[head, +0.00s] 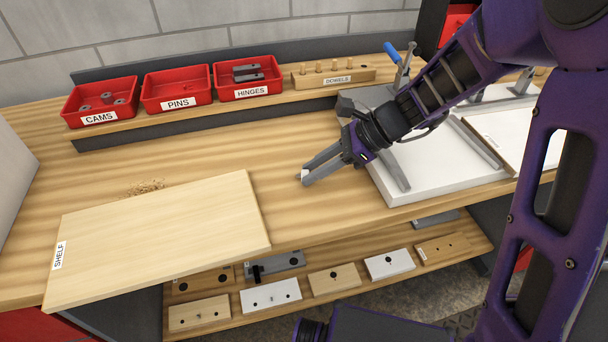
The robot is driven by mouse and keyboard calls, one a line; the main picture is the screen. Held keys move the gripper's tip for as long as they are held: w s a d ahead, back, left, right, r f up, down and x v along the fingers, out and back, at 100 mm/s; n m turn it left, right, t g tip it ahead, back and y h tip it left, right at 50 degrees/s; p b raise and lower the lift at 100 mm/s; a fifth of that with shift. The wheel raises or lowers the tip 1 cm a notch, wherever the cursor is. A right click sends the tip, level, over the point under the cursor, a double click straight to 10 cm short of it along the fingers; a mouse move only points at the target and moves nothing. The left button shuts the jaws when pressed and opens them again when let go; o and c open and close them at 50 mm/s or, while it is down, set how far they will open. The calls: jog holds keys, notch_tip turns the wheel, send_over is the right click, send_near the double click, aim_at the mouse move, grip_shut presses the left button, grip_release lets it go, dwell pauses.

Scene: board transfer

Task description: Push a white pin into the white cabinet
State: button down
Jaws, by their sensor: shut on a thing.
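My gripper (306,177) is low over the middle of the wooden bench, left of the white panel. It is shut on a small white piece (304,174), which looks like the white pin; only a bit of it shows at the fingertips. The large white panel (440,176), perhaps part of the white cabinet, lies flat on the right of the bench, partly behind my arm. The red bin labelled PINS (178,103) stands at the back; its contents are hard to make out.
Red bins labelled CAMS (99,117) and HINGES (251,92) and a DOWELS block (338,79) stand along the back ledge. A SHELF board (160,235) lies front left. A blue-handled clamp (391,53) stands by the panel. Small drilled blocks (335,280) lie on the lower shelf.

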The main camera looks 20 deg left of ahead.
notch_tip(320, 180, up, 7)
jog(key=p, duration=0.6)
jog(key=shift+f, duration=0.15)
